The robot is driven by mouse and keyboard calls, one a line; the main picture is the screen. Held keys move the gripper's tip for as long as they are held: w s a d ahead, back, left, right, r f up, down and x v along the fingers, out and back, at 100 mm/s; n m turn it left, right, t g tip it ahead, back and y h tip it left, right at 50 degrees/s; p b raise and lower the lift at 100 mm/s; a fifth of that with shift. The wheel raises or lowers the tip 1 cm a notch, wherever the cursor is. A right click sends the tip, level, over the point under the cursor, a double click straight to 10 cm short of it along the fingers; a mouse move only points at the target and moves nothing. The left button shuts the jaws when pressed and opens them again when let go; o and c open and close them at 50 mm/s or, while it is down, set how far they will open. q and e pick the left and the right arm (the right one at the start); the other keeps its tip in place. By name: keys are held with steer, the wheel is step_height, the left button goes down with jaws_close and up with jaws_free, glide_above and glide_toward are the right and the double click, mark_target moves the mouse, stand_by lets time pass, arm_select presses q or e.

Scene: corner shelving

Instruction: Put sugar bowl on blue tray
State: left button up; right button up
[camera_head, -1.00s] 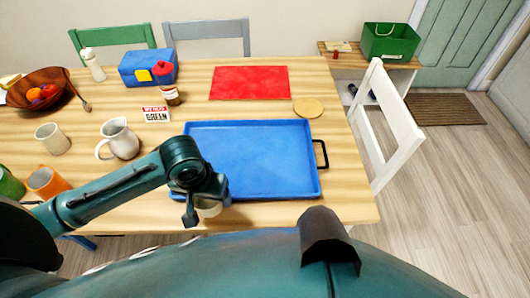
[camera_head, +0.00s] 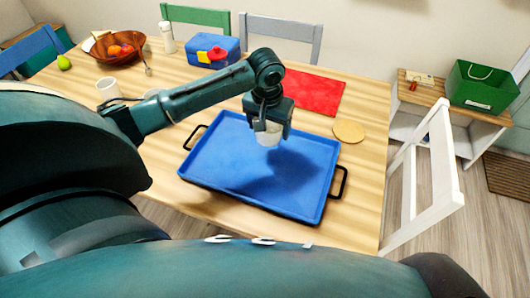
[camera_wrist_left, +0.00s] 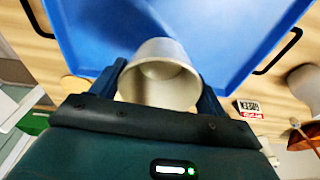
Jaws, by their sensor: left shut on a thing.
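The sugar bowl (camera_head: 269,138) is a small whitish cup without a visible lid. My left gripper (camera_head: 268,127) is shut on it, with one finger on each side, and holds it over the back middle part of the blue tray (camera_head: 225,165). A dark shadow lies on the tray beside the bowl, so the bowl looks raised above it. In the left wrist view the bowl (camera_wrist_left: 160,75) sits between the fingers, with the tray (camera_wrist_left: 225,30) behind it. My right gripper is not in view.
The tray is otherwise empty, with black handles at its sides. A red mat (camera_head: 315,93) and a round wooden coaster (camera_head: 348,131) lie behind and right of it. A blue box (camera_head: 213,48) and fruit bowl (camera_head: 117,50) stand farther back. A white chair (camera_head: 437,165) is at the right.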

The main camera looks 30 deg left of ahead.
arm_select(q)
steer(key=shift+w+a+r, duration=0.45)
steer(key=shift+w+a, duration=0.1)
steer(key=shift+w, duration=0.2)
steer(key=shift+w+a+f, duration=0.15)
steer(key=shift+a+f, duration=0.1)
glide_toward(268, 150)
steer(key=f, duration=0.3)
steer(key=w+f, duration=0.1)
steer(key=f, duration=0.1)
steer(key=shift+a+f, duration=0.1)
steer(key=shift+a, duration=0.1)
steer(key=shift+f, duration=0.1)
steer(key=o, duration=1.1)
steer(key=r, duration=0.4)
steer(key=s+r, duration=0.1)
steer(key=r, duration=0.7)
steer(key=shift+s+d, duration=0.2)
steer(key=shift+s, duration=0.2)
